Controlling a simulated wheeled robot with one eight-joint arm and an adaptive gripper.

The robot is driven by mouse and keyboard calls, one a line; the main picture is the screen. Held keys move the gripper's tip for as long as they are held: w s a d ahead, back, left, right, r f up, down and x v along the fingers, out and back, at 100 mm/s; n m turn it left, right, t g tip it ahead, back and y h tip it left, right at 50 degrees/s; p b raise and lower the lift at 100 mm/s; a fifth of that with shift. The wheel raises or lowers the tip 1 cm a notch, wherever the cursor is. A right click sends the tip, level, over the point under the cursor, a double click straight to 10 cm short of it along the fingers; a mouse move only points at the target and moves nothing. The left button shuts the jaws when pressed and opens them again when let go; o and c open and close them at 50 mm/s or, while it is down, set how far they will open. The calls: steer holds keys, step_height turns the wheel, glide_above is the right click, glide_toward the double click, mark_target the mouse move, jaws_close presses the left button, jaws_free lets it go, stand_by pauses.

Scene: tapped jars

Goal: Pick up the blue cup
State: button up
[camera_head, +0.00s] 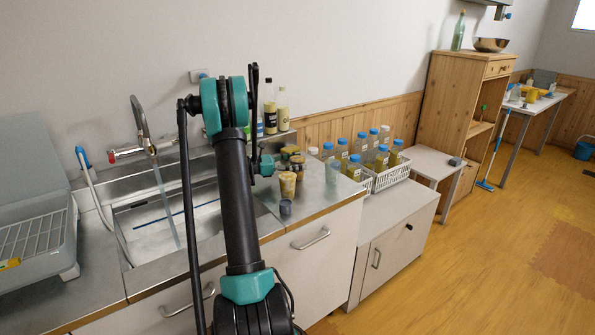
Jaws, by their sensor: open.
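A small grey-blue cup (285,208) stands on the steel counter, right of the sink and near the front edge. It may be the blue cup; its colour is dull at this size. A clear, faintly bluish glass (332,172) stands farther right. Tan-filled jars (288,184) stand just behind the small cup. My gripper (279,164) is beside these jars, above and behind the small cup, and apart from it. The gripper is open and its fingers are small and partly lost among the jars. No object shows held.
My arm hides part of the sink (150,225), where water runs from the tap (142,128). White baskets (390,176) of blue-capped bottles stand to the right. The counter front right of the small cup is clear.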

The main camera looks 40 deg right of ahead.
steer(key=shift+c, duration=0.6)
steer(key=c, duration=1)
steer(key=shift+r, duration=0.15)
